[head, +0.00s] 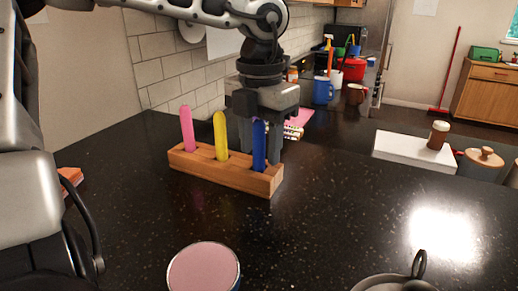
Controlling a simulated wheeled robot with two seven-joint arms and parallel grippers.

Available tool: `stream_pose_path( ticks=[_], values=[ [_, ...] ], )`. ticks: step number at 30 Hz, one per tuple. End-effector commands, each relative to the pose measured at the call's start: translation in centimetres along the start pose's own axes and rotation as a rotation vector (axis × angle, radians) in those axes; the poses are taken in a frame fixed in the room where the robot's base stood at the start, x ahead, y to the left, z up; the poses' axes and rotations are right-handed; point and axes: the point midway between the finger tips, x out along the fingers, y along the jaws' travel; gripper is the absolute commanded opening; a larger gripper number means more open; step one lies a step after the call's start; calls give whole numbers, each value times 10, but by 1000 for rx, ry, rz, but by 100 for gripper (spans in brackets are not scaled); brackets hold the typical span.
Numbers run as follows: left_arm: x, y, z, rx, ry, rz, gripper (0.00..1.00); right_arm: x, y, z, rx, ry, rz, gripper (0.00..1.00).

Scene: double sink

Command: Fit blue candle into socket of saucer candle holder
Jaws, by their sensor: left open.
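The blue candle (259,143) stands upright in the right end of a wooden block (225,171) on the dark counter. My left gripper (260,157) points down over it, open, with one finger on each side of the candle. Whether the fingers touch it cannot be told. The saucer candle holder (392,285) is at the bottom edge, right of centre; only its grey rim and ring handle show, and its socket is out of view. My right gripper is not in view.
A pink candle (187,128) and a yellow candle (220,135) stand in the same block. A round pink-topped container (203,271) is in front. An orange item (70,180) lies at left. The counter between block and saucer is clear.

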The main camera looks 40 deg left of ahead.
Motion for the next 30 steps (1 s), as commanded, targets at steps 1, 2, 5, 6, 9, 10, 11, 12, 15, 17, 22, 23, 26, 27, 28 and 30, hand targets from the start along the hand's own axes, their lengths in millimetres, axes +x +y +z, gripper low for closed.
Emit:
stream_pose_path(
  ticks=[1,2,5,6,9,10,11,12,15,17,22,23,26,27,28,30],
  values=[
    [4,0,-1,0,3,-1,44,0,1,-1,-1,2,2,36],
    [5,0,0,0,2,-1,44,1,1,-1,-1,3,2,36],
    [7,0,0,0,-1,0,44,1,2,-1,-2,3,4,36],
    [7,0,0,0,-1,0,44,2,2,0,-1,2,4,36],
    [6,0,0,0,-1,0,41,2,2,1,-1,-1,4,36],
    [6,0,0,0,-1,0,33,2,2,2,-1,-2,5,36],
    [6,0,0,0,-1,0,25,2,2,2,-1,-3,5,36],
    [6,0,0,0,0,0,14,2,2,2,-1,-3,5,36],
    [6,0,0,0,-1,0,0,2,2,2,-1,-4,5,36],
    [6,0,0,0,-1,0,0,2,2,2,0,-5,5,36],
    [6,0,0,0,-1,0,0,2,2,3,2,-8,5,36],
    [5,0,0,0,-1,0,0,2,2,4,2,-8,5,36],
    [-4,0,1,-1,-4,1,0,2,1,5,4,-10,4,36],
    [-10,0,1,-1,-7,1,0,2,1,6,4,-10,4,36],
    [-15,0,1,-1,-6,1,0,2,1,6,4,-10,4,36],
    [-29,1,1,-3,-7,2,0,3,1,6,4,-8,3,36]
  ],
)
